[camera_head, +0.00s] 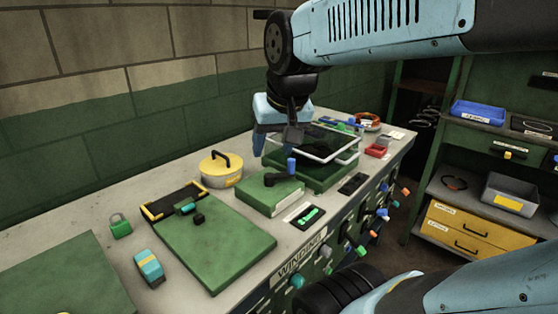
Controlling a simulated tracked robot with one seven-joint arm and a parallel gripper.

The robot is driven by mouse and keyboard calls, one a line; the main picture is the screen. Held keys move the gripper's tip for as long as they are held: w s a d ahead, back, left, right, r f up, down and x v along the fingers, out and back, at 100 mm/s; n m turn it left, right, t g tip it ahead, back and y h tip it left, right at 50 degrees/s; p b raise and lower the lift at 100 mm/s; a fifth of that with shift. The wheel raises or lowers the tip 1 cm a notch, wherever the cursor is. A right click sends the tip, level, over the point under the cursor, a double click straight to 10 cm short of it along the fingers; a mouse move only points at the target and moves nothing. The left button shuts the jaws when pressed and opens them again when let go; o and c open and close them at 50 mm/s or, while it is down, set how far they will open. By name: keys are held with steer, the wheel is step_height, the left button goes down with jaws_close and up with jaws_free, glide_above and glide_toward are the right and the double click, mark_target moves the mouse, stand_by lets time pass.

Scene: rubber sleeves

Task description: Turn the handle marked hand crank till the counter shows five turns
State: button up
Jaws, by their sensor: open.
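A green box (268,192) on the bench carries a dark crank arm (278,179) with an upright blue knob (291,166). It looks like the hand crank, but I cannot read a marking on it. My gripper (276,146) hangs pointing down just behind and above the blue knob. Its jaws are apart, with nothing seen between them. I cannot tell whether a finger touches the knob. No turn counter can be made out; a small dark panel (352,183) lies to the right of the box.
A plate with a green lever (308,215) lies in front of the crank box. A yellow round lidded pot (221,172) and a large green board (215,240) stand to the left. Colored knobs (298,281) stick out along the bench front.

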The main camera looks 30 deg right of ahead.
steer(key=w+d+m+g, duration=0.3)
steer(key=w+d+m, duration=0.55)
steer(key=w, duration=0.45)
steer(key=m+g, duration=0.2)
steer(key=m, duration=0.6)
glide_above(292, 159)
step_height(292, 159, down, 7)
step_height(292, 159, down, 13)
steer(key=shift+a+f, duration=0.1)
steer(key=shift+f, duration=0.05)
steer(key=shift+c, duration=0.3)
jaws_close()
steer(key=shift+d, duration=0.2)
steer(key=shift+a, duration=0.15)
